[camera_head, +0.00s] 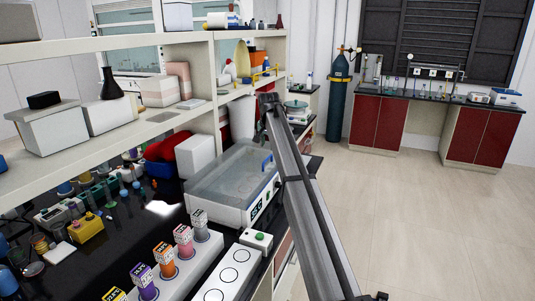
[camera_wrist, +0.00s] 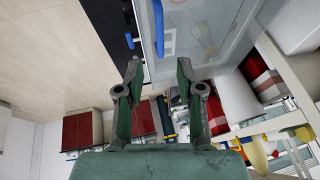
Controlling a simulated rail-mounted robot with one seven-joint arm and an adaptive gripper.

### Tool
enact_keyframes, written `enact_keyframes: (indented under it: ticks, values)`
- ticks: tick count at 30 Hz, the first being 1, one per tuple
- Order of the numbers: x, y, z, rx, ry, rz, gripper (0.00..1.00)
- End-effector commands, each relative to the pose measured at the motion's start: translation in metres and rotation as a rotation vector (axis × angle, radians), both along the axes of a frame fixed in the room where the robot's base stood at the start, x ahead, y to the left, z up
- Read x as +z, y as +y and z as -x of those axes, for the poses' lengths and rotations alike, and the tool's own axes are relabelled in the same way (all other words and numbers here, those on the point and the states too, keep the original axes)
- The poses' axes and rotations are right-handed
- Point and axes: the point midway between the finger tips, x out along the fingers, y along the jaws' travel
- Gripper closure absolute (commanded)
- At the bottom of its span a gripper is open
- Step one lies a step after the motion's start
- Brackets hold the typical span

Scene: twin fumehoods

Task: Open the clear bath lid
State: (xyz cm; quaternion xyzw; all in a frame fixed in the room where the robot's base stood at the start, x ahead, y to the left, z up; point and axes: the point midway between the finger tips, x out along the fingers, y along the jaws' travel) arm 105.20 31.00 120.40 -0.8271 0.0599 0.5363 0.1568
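The bath (camera_head: 218,207) is a white box with a clear lid (camera_head: 232,166), which lies flat over it. A blue handle (camera_head: 267,162) is at the lid's right edge. In the wrist view, the clear lid (camera_wrist: 205,30) fills the upper middle, with the blue handle (camera_wrist: 158,25) at its left edge. My gripper (camera_wrist: 157,72) is open and empty, with its fingers spread apart. The handle is beyond the fingertips, roughly in line with the gap between them. I cannot tell whether anything touches. My arm covers the area right of the bath in the head view.
A shelf unit (camera_head: 180,40) runs above and behind the black bench top (camera_head: 115,245). Several colored bottles (camera_head: 165,260) stand in front of the bath. A white device with a green button (camera_head: 256,240) is near the bath's front right. Open floor (camera_head: 430,220) lies to the right.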

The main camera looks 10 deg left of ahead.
Motion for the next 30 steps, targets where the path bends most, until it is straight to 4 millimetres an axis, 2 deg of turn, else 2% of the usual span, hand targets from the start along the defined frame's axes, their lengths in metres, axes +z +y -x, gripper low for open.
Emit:
enact_keyframes:
  ticks: [6, 12, 18, 27, 29, 30]
  values:
    - [-0.036, 0.003, -0.018, 0.0, 0.002, 0.0, 0.63]
    - [-0.062, 0.005, -0.03, 0.0, 0.001, 0.001, 0.63]
    - [-0.074, 0.006, -0.034, 0.0, 0.0, 0.0, 0.63]
    - [-0.076, 0.006, -0.035, 0.0, 0.0, 0.0, 0.63]
    - [-0.076, 0.006, -0.035, 0.0, 0.0, 0.0, 0.84]
    - [-0.076, 0.006, -0.035, 0.0, 0.0, 0.0, 0.98]
